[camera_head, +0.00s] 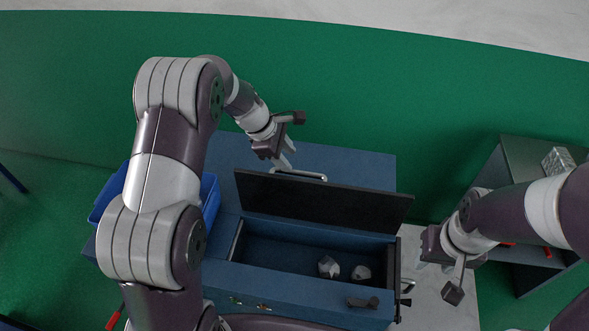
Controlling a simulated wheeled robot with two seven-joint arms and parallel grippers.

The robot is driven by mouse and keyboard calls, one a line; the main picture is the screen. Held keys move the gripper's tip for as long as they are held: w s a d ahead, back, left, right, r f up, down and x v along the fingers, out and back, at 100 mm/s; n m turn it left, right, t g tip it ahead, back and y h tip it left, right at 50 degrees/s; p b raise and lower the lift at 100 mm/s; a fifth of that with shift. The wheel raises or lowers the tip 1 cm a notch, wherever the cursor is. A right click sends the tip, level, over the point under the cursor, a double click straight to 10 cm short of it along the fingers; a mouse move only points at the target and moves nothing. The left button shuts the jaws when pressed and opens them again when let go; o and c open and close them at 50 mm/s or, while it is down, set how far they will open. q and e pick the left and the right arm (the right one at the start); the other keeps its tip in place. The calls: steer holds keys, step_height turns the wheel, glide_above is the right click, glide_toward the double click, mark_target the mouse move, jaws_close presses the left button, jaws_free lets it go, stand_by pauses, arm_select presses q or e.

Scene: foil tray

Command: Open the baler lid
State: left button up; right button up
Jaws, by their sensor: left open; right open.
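The blue baler (290,284) stands in the middle of the head view. Its dark lid (322,207) is raised and tilted up along the back edge of the opening. Two crumpled foil pieces (329,267) lie inside the chamber. A light metal handle (299,173) shows at the lid's upper edge. My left gripper (288,162) is open just above and behind the lid, close to the handle; I cannot tell whether they touch. My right gripper (420,266) is open and empty, to the right of the baler, apart from it.
A blue bin (211,201) stands left of the baler, partly hidden by my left arm. A dark shelf (511,160) at the right holds a silvery foil block (558,160). A black latch (363,302) sits on the baler's front. A pale surface (435,305) lies right of it.

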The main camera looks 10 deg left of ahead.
arm_select(q)
steer(key=b+v, duration=0.1)
steer(key=v, duration=0.5)
steer(key=shift+s+f, duration=0.1)
steer(key=s+f+m, duration=0.1)
steer(key=m, duration=0.1)
steer(key=s+a+f+m+y, duration=0.1)
steer(key=m, duration=0.1)
steer(key=shift+a+f, duration=0.2)
steer(key=shift+a, duration=0.05)
steer(key=s+f+m+y+b, duration=0.1)
steer(key=s+f+m+b, duration=0.2)
steer(key=s+m, duration=0.4)
steer(key=s+d+f+m+y+b, duration=0.1)
steer(key=s+f+m+y+b, duration=0.1)
steer(key=s+m, duration=0.5)
steer(key=s+f+b, duration=0.1)
steer(key=s+f, duration=0.1)
steer(key=s, duration=0.3)
steer(key=shift+g+b, duration=0.35)
steer(key=shift+g, duration=0.05)
steer(key=shift+s, duration=0.2)
